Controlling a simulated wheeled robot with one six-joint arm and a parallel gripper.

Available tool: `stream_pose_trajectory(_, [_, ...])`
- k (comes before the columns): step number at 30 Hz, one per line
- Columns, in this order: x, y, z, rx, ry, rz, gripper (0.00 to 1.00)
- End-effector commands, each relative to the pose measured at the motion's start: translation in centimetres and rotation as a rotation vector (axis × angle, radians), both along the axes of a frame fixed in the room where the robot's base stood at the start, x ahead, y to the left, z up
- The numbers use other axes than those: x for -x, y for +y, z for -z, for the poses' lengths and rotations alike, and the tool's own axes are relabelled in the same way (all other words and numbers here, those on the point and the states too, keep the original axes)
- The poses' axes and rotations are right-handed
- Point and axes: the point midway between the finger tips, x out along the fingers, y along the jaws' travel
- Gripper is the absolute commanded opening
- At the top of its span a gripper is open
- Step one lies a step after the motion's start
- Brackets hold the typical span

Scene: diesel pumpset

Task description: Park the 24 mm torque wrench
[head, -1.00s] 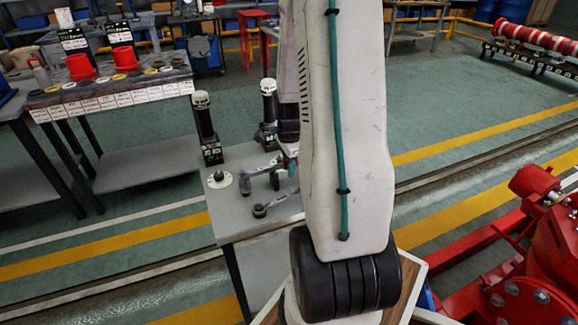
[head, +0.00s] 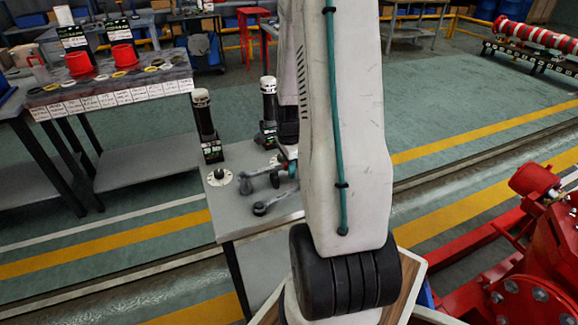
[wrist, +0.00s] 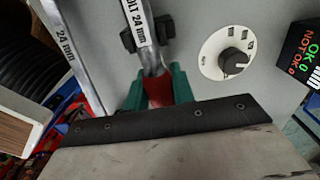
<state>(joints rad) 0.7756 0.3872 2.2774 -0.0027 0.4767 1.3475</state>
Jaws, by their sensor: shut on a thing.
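In the wrist view, the green fingers of my gripper (wrist: 157,93) are shut on the red part of a wrench marked "24 mm" (wrist: 142,22). Its pale shaft runs away from the fingers, by a black holder (wrist: 167,27) on the grey top; I cannot tell whether it rests in it. In the head view, my gripper (head: 284,170) is low over the small grey table (head: 232,222), partly behind my arm.
A round white dial with a black knob (wrist: 235,62) is right of the held wrench, with a lit OK/NOT OK display (wrist: 303,45) beyond. Two black upright columns (head: 205,125) (head: 269,110) stand at the table's back. A red machine (head: 540,250) is at the right.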

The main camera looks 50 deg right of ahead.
Motion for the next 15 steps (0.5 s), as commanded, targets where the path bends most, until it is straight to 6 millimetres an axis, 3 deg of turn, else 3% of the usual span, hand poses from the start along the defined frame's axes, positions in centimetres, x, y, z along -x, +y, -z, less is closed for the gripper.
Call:
stream_pose_trajectory(9, [-0.02,-0.01,0.59,0.001,-0.001,0.000,0.00])
stream_pose_trajectory(10, [-0.03,-0.02,0.61,0.001,-0.001,0.000,0.27])
stream_pose_trajectory(12, [-0.02,-0.02,0.58,0.001,-0.001,0.000,0.47])
stream_pose_trajectory(15, [-0.02,-0.01,0.59,0.001,-0.001,0.000,0.50])
